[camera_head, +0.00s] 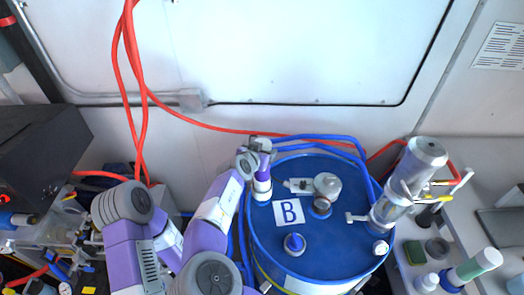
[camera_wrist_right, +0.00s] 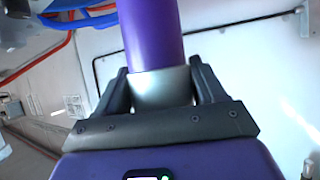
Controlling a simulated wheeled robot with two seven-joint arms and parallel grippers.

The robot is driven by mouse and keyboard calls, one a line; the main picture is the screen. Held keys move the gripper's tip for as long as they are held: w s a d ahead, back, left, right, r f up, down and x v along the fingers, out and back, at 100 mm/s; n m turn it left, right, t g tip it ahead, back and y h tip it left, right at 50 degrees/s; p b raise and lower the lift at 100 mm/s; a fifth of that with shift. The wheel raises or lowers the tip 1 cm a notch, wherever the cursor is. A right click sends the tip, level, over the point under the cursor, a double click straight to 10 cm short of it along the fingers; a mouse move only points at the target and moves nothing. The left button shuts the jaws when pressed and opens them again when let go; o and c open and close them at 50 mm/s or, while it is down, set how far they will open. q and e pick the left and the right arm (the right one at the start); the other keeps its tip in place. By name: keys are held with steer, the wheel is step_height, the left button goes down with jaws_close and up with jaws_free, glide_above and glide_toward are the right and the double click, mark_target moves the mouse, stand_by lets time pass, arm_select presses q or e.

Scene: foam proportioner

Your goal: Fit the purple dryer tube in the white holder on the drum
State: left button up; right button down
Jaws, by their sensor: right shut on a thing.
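The purple dryer tube (camera_head: 264,161) stands near upright at the drum's back left edge. My right gripper (camera_head: 260,145) is shut on its pale band. In the right wrist view the jaws (camera_wrist_right: 163,88) close on both sides of that band, and the purple tube (camera_wrist_right: 152,35) runs on past them. The white holder (camera_head: 262,188) is on the blue drum (camera_head: 340,245), directly below the tube in the head view. The tube's lower end meets the holder in the picture; I cannot tell how deep it sits. My left arm is at the left; its gripper is out of view.
The drum top also bears a silver-capped fitting (camera_head: 326,186), a blue-capped port (camera_head: 294,243), a label B (camera_head: 288,212) and a clear cylinder (camera_head: 392,205) at the right. Blue hoses (camera_head: 330,140) curve behind it. A wall (camera_head: 300,50) stands close behind.

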steer(key=shift+b, duration=0.5)
stand_by(0.9)
steer(key=shift+f+b, duration=0.55)
steer(key=shift+c, duration=1.9)
jaws_free()
steer(key=shift+s, duration=0.1)
steer(key=p+v, duration=0.1)
steer(key=v, duration=1)
steer(key=shift+a, duration=0.2)
